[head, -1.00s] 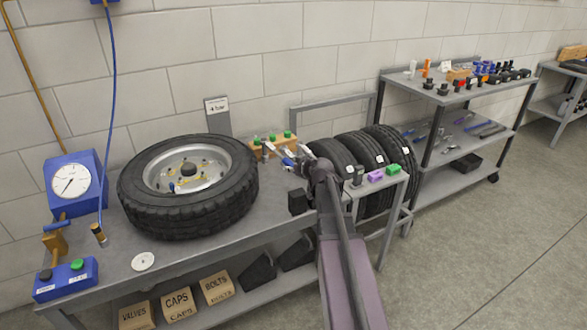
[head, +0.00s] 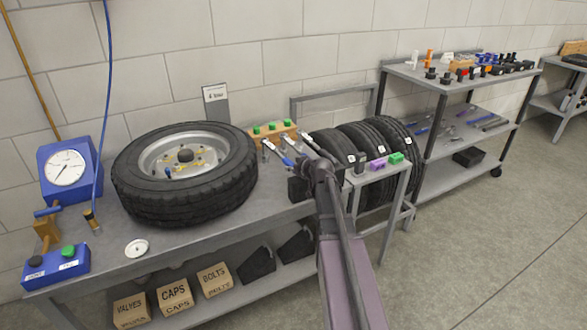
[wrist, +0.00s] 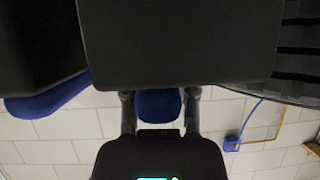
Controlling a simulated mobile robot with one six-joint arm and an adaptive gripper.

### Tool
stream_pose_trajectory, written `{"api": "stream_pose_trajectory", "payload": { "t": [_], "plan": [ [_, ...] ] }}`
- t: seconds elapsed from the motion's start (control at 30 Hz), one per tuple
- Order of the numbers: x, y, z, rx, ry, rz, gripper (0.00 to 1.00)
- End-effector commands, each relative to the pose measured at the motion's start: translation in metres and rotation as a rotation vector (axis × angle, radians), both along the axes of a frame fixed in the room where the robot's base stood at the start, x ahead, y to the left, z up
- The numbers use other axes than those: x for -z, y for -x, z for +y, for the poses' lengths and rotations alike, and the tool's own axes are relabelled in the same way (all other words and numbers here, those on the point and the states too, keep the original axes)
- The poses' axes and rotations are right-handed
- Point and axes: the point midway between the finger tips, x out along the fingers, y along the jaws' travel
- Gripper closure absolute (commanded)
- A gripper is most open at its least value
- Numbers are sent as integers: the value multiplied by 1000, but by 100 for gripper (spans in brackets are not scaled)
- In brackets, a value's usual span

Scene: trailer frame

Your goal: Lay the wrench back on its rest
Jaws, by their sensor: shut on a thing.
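My gripper (wrist: 159,112) is shut on a blue handle (wrist: 158,103), which shows between its two fingers in the wrist view. In the head view a silver tool with a blue handle, seemingly the wrench (head: 283,158), reaches up and left from my wrist, over the bench. A black block (head: 298,190) stands on the bench just below and left of my wrist. A large dark block face (wrist: 180,45) fills the top middle of the wrist view. I cannot tell whether the wrench touches the block. My wrist hides part of the handle and the bench behind it.
A second silver tool (head: 310,142) shows beside my wrist. A wheel (head: 185,170) lies on the bench to the left. A wooden block with green-topped pieces (head: 272,131) is behind; upright tyres (head: 370,150) stand right. Another blue shape (wrist: 45,100) shows left in the wrist view.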

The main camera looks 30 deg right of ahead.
Motion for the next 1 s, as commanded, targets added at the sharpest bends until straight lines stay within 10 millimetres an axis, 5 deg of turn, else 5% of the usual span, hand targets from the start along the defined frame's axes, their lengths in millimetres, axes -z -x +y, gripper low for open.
{"api": "stream_pose_trajectory", "payload": {
  "t": [0.8, 0.83, 0.93, 1.0],
  "plan": [
    [2, -2, 1, -3, 2, 5, 100],
    [2, -2, 1, -3, 2, 5, 57],
    [2, -2, 1, -3, 2, 5, 28],
    [2, -2, 1, -3, 2, 4, 23]
  ]
}}
